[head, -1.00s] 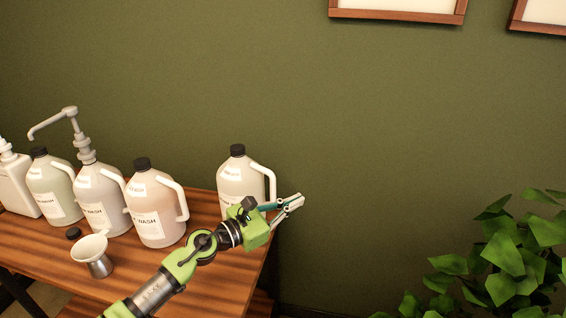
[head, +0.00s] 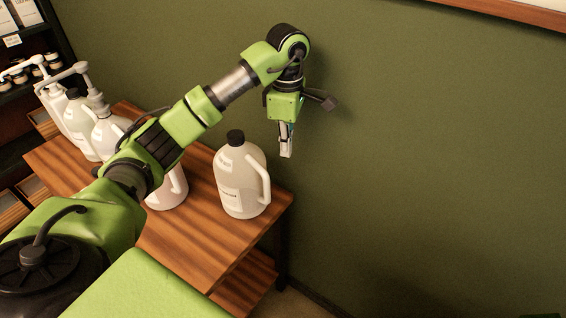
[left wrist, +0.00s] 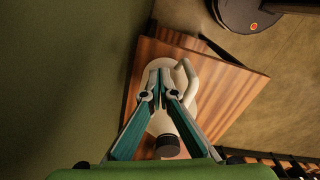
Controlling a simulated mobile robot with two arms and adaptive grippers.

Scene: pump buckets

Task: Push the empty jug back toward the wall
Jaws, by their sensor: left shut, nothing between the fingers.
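A pale jug (head: 240,188) with a black cap and a side handle stands upright at the right end of the wooden table (head: 190,245), apart from the other jugs. I cannot tell from its look whether it is empty. My left gripper (head: 286,153) is shut and empty, pointing down above and beyond the jug, close to the green wall. In the left wrist view the jug (left wrist: 160,122) shows behind the shut fingers, which hide part of it. I cannot tell whether they touch. My right gripper is not in view.
Another jug (head: 168,190) is partly hidden by my left arm. More bottles, with pump tops (head: 68,72), stand at the left. A dark shelf (head: 30,75) is beyond them. The green wall (head: 430,140) runs behind the table, with bare floor beyond its right end.

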